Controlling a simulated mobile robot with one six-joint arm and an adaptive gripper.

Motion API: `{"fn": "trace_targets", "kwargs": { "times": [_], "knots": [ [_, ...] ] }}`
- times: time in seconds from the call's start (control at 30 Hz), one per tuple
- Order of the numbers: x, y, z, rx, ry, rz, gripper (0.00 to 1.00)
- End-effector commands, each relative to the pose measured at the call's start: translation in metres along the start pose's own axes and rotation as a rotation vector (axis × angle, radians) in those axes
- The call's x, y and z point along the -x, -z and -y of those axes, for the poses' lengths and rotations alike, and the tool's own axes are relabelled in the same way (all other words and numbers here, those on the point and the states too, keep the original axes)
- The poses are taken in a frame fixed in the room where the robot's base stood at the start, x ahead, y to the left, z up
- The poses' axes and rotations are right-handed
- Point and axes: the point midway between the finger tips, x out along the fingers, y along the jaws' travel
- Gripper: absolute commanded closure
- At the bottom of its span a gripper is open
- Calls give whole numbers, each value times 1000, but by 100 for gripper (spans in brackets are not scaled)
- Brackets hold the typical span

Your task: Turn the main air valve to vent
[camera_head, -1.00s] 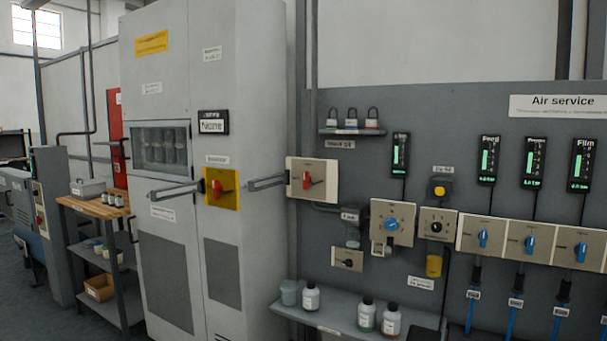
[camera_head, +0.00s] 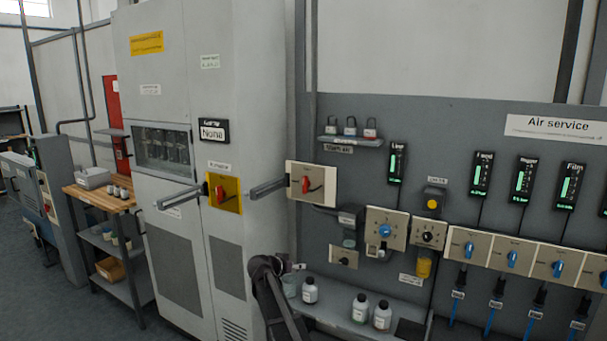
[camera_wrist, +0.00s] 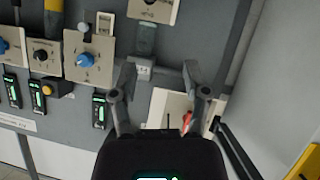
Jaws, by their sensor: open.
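A red rotary handle (camera_head: 306,184) sits on a beige plate (camera_head: 323,181) at the left end of the grey air service panel; its small label is unreadable. In the wrist view, seen upside down, the plate (camera_wrist: 160,108) and red handle (camera_wrist: 187,120) lie behind my gripper, the handle by the right finger and partly hidden. My gripper (camera_wrist: 159,68) is open and empty, its fingers spread. The head view shows part of my dark arm low in front of the panel, below the beige plate. I see no contact with the handle.
A similar red handle on a yellow plate (camera_head: 225,193) is on the grey cabinet to the left. Grey bars stick out beside both red handles. Blue knobs (camera_head: 385,230) are to the right. Bottles (camera_head: 360,308) stand on the low shelf (camera_head: 340,318).

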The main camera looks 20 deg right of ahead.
Motion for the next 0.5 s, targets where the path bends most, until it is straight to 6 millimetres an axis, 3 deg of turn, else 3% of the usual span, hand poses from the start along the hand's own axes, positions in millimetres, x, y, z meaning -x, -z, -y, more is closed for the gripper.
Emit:
{"fn": "trace_targets", "kwargs": {
  "times": [0.03, 0.1, 0.3, 0.5],
  "knots": [
    [0, 34, 6, -21, -4, -41, 40],
    [-1, 64, 12, -53, -4, -101, 40],
    [-2, 149, 32, -134, 17, -267, 40],
    [-1, 215, 50, -190, 57, -398, 40]
  ]
}}
